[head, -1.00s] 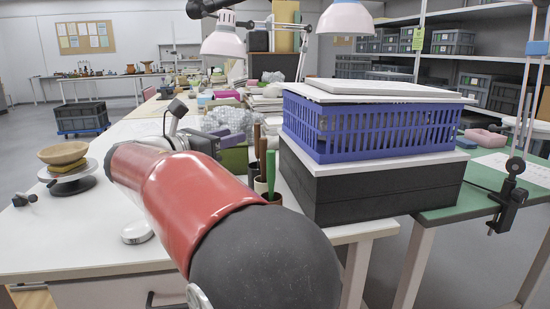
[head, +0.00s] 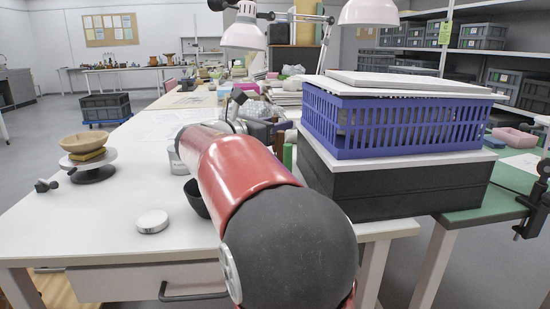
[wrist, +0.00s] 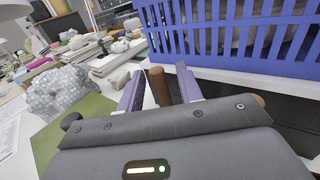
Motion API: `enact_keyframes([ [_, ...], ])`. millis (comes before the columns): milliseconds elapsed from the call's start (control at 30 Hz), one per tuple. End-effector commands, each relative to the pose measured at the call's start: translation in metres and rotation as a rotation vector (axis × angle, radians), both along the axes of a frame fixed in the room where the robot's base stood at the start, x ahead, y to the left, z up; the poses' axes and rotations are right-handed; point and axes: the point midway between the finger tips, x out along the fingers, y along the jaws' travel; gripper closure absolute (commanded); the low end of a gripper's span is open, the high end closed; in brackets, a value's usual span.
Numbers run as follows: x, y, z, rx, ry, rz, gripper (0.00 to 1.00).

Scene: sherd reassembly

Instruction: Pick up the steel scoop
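I cannot make out the steel scoop for certain in either view. In the wrist view my gripper (wrist: 160,90) is open, with its two purple fingers apart. A brown handle (wrist: 158,86) stands between or just beyond the fingers; I cannot tell what tool it belongs to, and no contact is clear. In the head view my red arm hides the fingers. A green upright handle (head: 287,156) shows beside the arm.
The blue crate (head: 400,125) on a black box (head: 395,190) stands close on the right. Bubble wrap (wrist: 60,92) lies left in the wrist view.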

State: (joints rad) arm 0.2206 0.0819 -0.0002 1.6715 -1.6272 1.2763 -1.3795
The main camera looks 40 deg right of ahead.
Motion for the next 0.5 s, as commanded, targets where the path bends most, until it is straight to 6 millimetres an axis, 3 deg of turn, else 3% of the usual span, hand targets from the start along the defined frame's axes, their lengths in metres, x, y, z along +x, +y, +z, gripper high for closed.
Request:
enact_keyframes([
  [33,0.0,0.0002,-0.0001,0.0,0.0,0.0,0.69],
  [267,0.0,0.0004,-0.0001,0.0,0.0,0.0,0.99],
  [500,0.0,0.0005,0.0,0.0,0.0,0.0,1.0],
])
